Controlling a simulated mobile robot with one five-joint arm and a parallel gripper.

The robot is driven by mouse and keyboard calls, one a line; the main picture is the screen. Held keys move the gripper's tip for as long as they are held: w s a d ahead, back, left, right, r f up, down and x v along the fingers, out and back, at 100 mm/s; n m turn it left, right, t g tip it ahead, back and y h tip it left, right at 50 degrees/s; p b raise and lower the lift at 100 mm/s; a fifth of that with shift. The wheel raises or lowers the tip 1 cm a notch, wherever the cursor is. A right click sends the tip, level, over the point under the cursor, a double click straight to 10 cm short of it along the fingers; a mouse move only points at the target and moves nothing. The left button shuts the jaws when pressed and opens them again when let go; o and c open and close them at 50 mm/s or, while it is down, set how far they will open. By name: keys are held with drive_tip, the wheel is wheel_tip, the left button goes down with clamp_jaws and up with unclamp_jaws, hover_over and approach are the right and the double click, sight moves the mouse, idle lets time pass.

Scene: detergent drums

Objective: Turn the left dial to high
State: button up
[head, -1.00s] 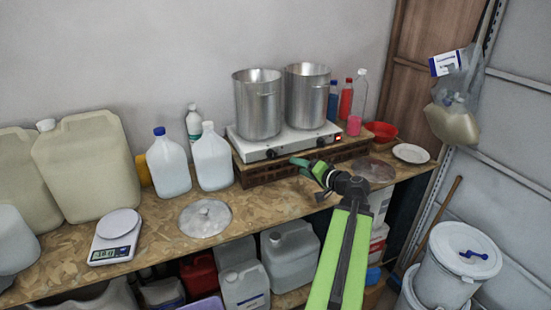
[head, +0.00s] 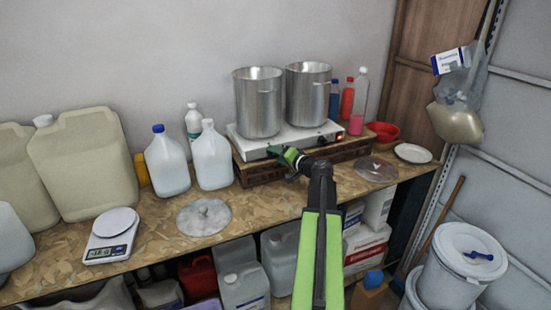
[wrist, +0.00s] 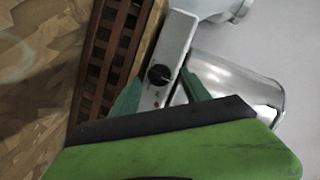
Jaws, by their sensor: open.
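In the head view my gripper hides this dial. My gripper (head: 277,151) is open at the left part of the front panel. In the wrist view its two green fingers point at the dial, one to each side; I cannot tell whether they touch it. The right dial (head: 322,140) shows further right.
The left pot (head: 258,105) and right pot (head: 307,95) rise just behind the panel. White jugs (head: 212,160) stand to the left. A pot lid (head: 204,217) and a scale (head: 111,235) lie on the bench, with bare wood between.

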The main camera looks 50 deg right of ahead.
drive_tip(key=shift+w+f, duration=0.1)
drive_tip(key=shift+w, duration=0.5)
drive_tip(key=shift+c, duration=0.2)
